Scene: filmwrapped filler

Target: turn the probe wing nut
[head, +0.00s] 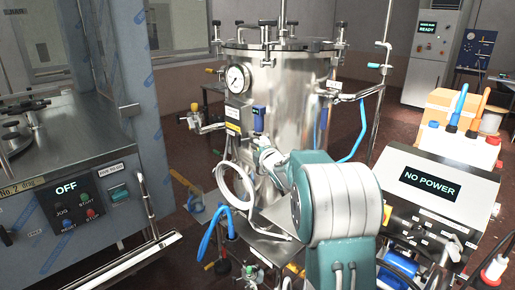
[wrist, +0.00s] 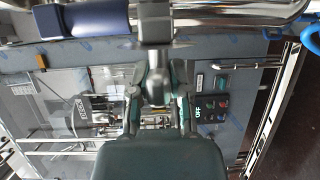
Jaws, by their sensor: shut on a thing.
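The probe shows in the wrist view as a horizontal fitting across the top, with a dark blue body (wrist: 85,19) at left and a bright steel tube (wrist: 240,14) at right. A grey clamp piece hangs from its middle, and the probe wing nut (wrist: 155,72) is at its lower end. My gripper (wrist: 155,92) has a finger on each side of the nut and is shut on it. In the head view the blue probe housing (head: 259,118) stands upright against the steel tank, and my gripper (head: 265,152) is just below it. The nut is hard to make out there.
The steel tank (head: 285,85) has a gauge (head: 238,79) and side valves. A control cabinet (head: 75,200) reading OFF stands left, and a NO POWER console (head: 430,188) right. Floor shows between cabinet and tank.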

